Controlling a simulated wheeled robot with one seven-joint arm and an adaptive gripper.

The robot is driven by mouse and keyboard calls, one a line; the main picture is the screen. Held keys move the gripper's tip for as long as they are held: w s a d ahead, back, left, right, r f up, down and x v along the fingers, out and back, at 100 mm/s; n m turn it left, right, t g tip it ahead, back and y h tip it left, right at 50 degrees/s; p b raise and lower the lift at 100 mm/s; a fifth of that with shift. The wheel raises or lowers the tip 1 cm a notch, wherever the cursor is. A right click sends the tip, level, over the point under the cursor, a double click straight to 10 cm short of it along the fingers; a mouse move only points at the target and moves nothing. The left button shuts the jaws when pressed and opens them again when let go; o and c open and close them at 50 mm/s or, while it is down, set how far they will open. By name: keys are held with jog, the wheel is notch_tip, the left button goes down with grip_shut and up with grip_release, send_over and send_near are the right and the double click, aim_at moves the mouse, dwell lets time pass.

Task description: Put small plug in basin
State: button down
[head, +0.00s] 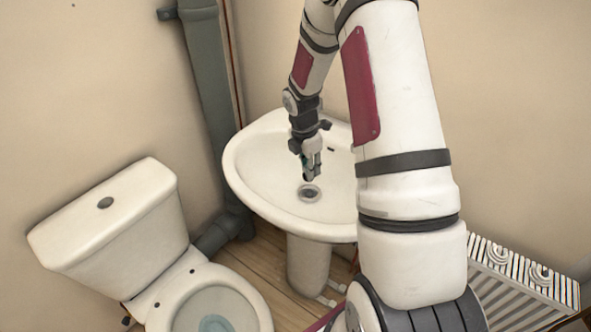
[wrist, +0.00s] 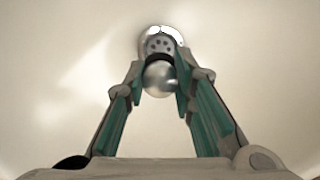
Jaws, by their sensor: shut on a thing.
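The white basin (head: 262,172) stands against the wall in the head view, with a round drain hole (head: 309,193) in its bowl. My gripper (head: 312,176) points down inside the bowl, just above and by the drain. In the wrist view my gripper (wrist: 160,82) is shut on the small plug (wrist: 159,78), a shiny rounded metal piece with a dark rim. The metal drain (wrist: 160,42) with small holes shows just beyond the plug. I cannot tell whether the plug touches the drain. The plug is not clearly visible in the head view.
A white toilet (head: 110,220) stands left of the basin. A grey waste pipe (head: 207,90) runs up the wall behind. A radiator (head: 520,275) with a patterned top is at the lower right. My arm hides the basin's right side.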

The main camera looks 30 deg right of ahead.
jog(key=shift+d+f+n, duration=0.3)
jog(key=shift+f+b, duration=1.75)
jog(key=shift+f, duration=0.1)
jog(key=shift+f+b, duration=0.55)
jog(key=shift+f, duration=0.9)
jog(key=c, duration=1.3)
grip_release()
jog(key=shift+r, duration=0.1)
jog(key=r, duration=0.3)
jog(key=a+r, duration=0.1)
jog(key=r, duration=0.7)
jog(key=shift+s+a+r, duration=0.1)
jog(key=shift+a, duration=0.25)
jog(key=shift+r, duration=0.25)
